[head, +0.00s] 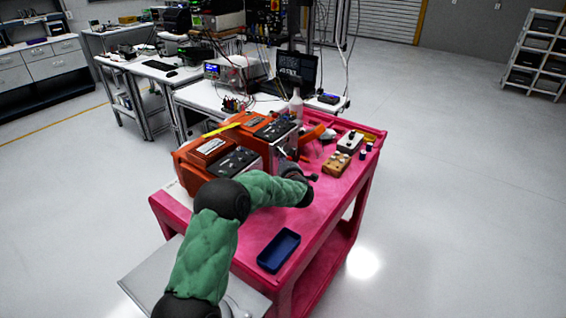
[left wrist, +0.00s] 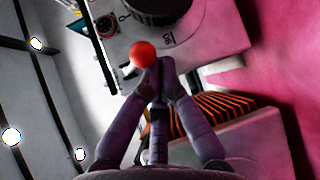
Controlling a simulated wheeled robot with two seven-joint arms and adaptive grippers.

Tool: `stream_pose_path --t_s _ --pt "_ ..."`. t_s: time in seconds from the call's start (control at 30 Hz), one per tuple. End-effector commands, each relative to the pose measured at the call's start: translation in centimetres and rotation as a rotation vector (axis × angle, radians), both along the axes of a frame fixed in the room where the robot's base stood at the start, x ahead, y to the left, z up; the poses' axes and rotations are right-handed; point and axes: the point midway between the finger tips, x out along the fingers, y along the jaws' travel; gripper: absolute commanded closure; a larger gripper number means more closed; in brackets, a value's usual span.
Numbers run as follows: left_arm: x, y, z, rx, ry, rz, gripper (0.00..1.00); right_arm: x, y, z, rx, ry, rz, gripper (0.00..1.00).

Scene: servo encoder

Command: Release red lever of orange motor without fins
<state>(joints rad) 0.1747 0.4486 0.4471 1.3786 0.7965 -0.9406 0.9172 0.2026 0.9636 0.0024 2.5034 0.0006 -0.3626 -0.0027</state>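A red ball knob (left wrist: 142,54) of a lever shows in the left wrist view, in front of a pale grey motor end plate (left wrist: 205,35) with a black round part. My left gripper (left wrist: 158,66) has its dark fingertips drawn together just right of the knob, very near or touching it. I cannot tell whether they grip the lever. Orange fins (left wrist: 222,115) lie below right of the fingers. In the head view, two orange motors (head: 182,167) (head: 240,132) stand on the pink cart, and my left gripper (head: 312,178) is at their right side. The right gripper is out of view.
The pink cart (head: 222,246) has a blue tray (head: 279,250) at its front. A yellow-brown box (head: 336,163), a white box (head: 350,142) and small dark items lie at the right. A white bottle (head: 296,105) stands behind. The cart's front right surface is mostly clear.

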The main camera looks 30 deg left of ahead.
Motion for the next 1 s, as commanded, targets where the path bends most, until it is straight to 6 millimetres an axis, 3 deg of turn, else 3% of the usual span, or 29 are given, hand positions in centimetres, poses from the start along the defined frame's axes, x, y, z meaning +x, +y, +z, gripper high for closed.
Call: stream_pose_path --t_s 0.53,1.0 --pt "0.0 -0.4 1.0 -0.134 0.010 -0.002 1.00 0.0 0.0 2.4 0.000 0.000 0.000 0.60" --pt "0.0 -1.1 2.9 -0.455 0.037 -0.002 1.00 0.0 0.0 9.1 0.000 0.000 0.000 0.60"
